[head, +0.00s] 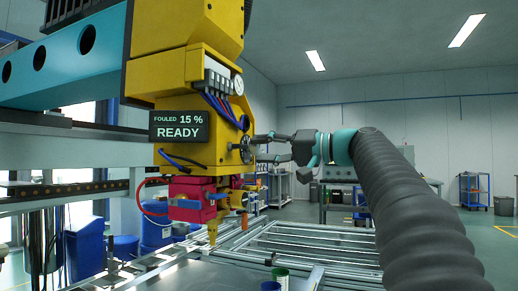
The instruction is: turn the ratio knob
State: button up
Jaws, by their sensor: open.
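A yellow machine head (190,135) hangs from a gantry at the left. A dark round knob (245,149) sits on its right side; I take it for the ratio knob, but no label is readable. Another round dark part (245,122) sits just above it. My gripper (259,148) points left at the knob from the right, with its two dark fingers spread apart, one above the other. The fingertips are at or very near the knob; I cannot tell whether they touch it. Nothing shows held between them.
A display (180,126) on the head reads "FOULED 15 % READY". A red block (193,199) and yellow nozzles hang below. A framed table (310,240) with small cups lies underneath. Hoses and cables loop around the head. The air right of the head, around my arm, looks clear.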

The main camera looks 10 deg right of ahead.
jog(key=shift+x, duration=0.8)
jog(key=shift+c, duration=0.3)
grip_shut()
jog(key=n+b, duration=0.2)
jog(key=shift+f+n, duration=0.1)
jog(key=shift+n, duration=0.3)
jog(key=shift+n+b, duration=0.65)
jog(key=shift+n, duration=0.75)
